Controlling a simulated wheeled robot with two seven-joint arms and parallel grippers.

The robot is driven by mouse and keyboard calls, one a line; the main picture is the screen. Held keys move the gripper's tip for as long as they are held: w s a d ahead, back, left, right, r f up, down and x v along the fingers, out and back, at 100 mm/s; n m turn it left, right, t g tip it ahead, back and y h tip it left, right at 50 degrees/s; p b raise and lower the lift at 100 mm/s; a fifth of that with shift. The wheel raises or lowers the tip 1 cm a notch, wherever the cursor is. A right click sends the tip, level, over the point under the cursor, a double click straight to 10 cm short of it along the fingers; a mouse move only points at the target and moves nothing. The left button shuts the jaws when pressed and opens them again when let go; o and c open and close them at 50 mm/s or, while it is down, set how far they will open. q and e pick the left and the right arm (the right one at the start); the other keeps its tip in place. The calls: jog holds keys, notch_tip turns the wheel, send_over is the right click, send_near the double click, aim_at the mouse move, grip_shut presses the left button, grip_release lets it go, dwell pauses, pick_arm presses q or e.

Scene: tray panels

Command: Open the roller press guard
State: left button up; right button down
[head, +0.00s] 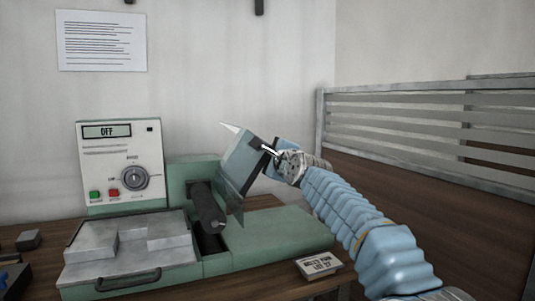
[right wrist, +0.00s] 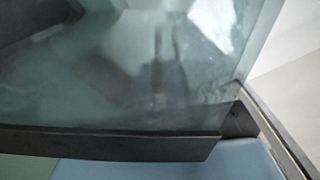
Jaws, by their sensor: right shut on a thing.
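The roller press guard (head: 243,160) is a clear, greenish panel with a dark edge. It is tilted up above the dark roller (head: 206,207) of the green press (head: 270,238). My right gripper (head: 270,151) is at the guard's upper right edge and is shut on the guard. In the right wrist view the see-through guard panel (right wrist: 150,85) fills most of the picture, with its dark edge strip (right wrist: 110,143) along the bottom. My left gripper is not in view.
A control box (head: 121,160) reading OFF, with a dial and green and red buttons, stands at the press's left. A metal tray (head: 130,265) with a black handle is in front. A small sign (head: 319,268) lies at front right. A slatted partition (head: 410,125) stands behind my right arm.

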jog(key=shift+a+f, duration=0.35)
jog(key=c, duration=1.2)
grip_release()
jog(key=shift+r, duration=0.1)
jog(key=shift+o, duration=0.2)
jog(key=shift+d+r, duration=0.1)
jog(key=shift+s, duration=0.1)
jog(key=shift+s+d, duration=0.15)
jog(key=shift+s, duration=0.15)
jog(key=b+v, duration=0.3)
jog(key=v, duration=1)
jog(key=shift+b, duration=0.4)
